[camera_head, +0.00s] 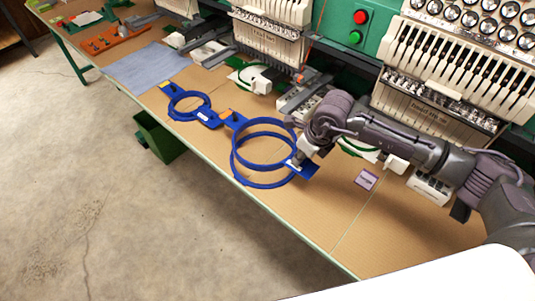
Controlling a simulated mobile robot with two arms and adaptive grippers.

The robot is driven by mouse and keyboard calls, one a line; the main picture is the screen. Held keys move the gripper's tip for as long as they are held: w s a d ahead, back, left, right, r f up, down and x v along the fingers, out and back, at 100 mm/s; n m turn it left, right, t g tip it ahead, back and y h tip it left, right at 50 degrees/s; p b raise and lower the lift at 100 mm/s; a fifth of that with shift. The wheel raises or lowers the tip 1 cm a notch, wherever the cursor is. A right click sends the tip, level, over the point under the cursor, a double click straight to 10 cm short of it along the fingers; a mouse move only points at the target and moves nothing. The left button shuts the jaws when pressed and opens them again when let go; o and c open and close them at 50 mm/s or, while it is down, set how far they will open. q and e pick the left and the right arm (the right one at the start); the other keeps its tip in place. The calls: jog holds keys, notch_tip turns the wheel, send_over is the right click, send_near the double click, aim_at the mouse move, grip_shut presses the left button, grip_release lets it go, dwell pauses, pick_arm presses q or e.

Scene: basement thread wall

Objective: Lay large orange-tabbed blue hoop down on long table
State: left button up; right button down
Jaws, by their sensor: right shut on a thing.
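The large blue hoop (236,166) is at the middle of the long table (340,211), near its front edge. Its ring shows as two offset blue bands, and a blue arm with an orange tab reaches out at its upper left. My right gripper (299,161) is shut on the hoop's blue plate at its right side. The fingertips are small and partly hidden by the wrist. I cannot tell whether the hoop touches the table or is a little above it. My left gripper is not in view.
A smaller blue hoop (172,107) lies just left of the large one. A grey-blue cloth (145,66) lies farther left. Embroidery machines (428,107) line the back. A small purple card (366,179) lies to the right, with bare table around it. A green bin (157,138) hangs below the front edge.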

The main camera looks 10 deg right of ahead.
jog(key=shift+r+p, duration=0.35)
jog(key=shift+r, duration=0.65)
